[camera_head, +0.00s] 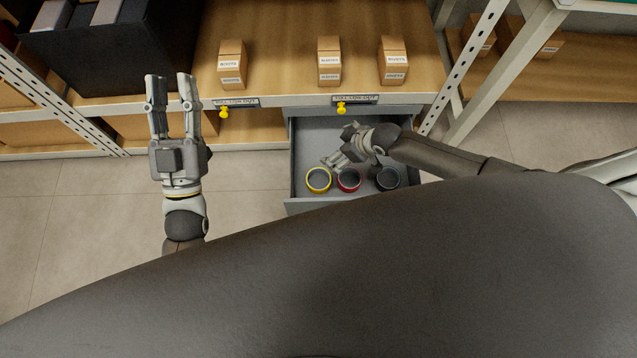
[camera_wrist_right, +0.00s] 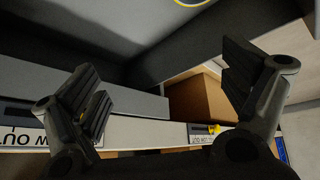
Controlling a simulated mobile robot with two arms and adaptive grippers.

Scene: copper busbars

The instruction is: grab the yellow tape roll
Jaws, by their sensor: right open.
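The yellow tape roll (camera_head: 318,180) lies flat in the open grey drawer (camera_head: 301,135), left of a red roll (camera_head: 348,180) and a black roll (camera_head: 388,178). My right gripper (camera_head: 339,147) is over the drawer, just behind and above the yellow and red rolls, with its fingers apart and nothing between them. In the right wrist view its two fingers (camera_wrist_right: 160,65) are spread wide, and a yellow curved edge (camera_wrist_right: 190,2), likely the yellow roll, shows at the top. My left gripper (camera_head: 170,78) is open and empty, left of the drawer before the shelf.
A wooden shelf (camera_head: 290,75) with several small cardboard boxes (camera_head: 329,62) stands behind the drawer. Yellow knobs (camera_head: 341,108) sit on its front edge by the labels. A dark bin (camera_head: 120,50) stands at the back left. Metal posts (camera_head: 463,65) flank the shelf.

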